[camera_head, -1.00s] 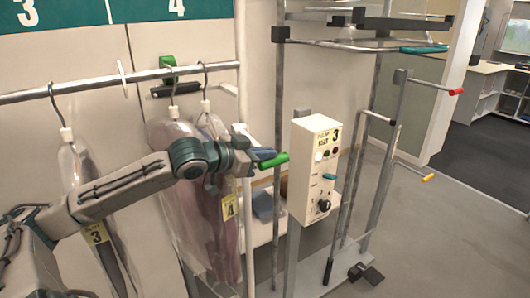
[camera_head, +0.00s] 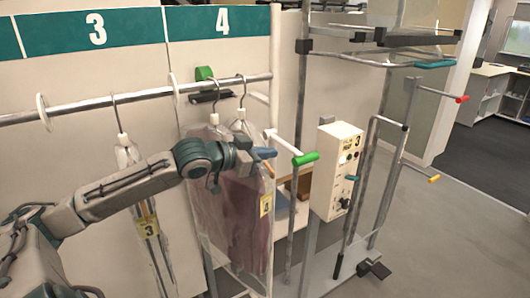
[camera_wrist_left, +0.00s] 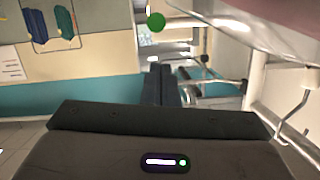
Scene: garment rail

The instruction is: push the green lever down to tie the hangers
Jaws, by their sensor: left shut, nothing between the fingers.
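The green lever handle (camera_head: 305,159) sits at the end of a white arm at the right end of the hanger rail, in the head view. My left gripper (camera_head: 265,152) is just left of the handle, shut and empty, with a small gap between them in the picture. In the left wrist view, the shut dark fingers (camera_wrist_left: 160,84) show with a round green end (camera_wrist_left: 156,22) of the handle beyond them. Two hangers (camera_head: 241,118) with bagged garments (camera_head: 238,210) hang close together under sign 4, partly hidden by my left arm. My right gripper is not in view.
The hanger rail (camera_head: 62,115) runs across the left, with another bagged garment (camera_head: 150,230) under sign 3. A green block with a dark bar (camera_head: 204,73) is behind the rail. A cream control box (camera_head: 338,172) and a metal frame stand right. Open floor lies at far right.

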